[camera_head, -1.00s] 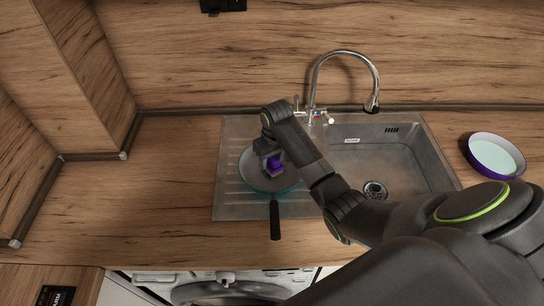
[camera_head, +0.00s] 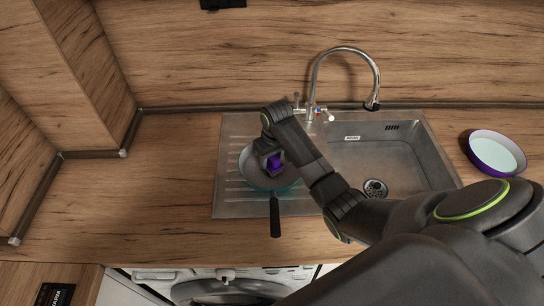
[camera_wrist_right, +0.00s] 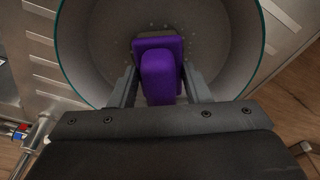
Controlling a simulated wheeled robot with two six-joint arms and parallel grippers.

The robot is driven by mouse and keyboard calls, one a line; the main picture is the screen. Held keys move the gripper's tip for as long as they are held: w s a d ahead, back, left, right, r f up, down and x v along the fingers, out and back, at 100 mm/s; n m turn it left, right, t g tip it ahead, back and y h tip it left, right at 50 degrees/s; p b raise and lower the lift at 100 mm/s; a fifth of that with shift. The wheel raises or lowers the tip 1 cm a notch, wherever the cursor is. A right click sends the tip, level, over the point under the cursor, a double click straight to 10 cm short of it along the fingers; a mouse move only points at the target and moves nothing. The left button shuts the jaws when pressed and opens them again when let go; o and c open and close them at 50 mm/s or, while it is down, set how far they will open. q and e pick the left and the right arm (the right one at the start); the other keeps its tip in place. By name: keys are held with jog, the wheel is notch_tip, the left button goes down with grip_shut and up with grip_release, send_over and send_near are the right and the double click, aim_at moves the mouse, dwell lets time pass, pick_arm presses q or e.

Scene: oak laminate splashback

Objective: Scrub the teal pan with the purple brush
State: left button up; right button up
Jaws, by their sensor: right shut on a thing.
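The teal pan (camera_head: 252,176) sits on the sink's ribbed drainboard, its dark handle (camera_head: 275,217) pointing toward the counter's front edge. Its grey inside (camera_wrist_right: 105,45) and thin teal rim fill much of the right wrist view. My right gripper (camera_head: 270,158) is over the pan, shut on the purple brush (camera_head: 275,164). In the wrist view the brush (camera_wrist_right: 158,72) sits between the two fingers, inside the pan's outline. I cannot tell for sure whether its underside touches the pan floor. My left gripper is not in view.
The sink basin (camera_head: 408,160) and a tall chrome faucet (camera_head: 345,50) are right of and behind the pan. A purple bowl with a pale inside (camera_head: 496,153) stands at the far right. The wooden counter left of the sink (camera_head: 160,185) is clear.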

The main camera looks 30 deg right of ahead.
jog(key=shift+f, duration=0.45)
jog(key=shift+d, duration=0.1)
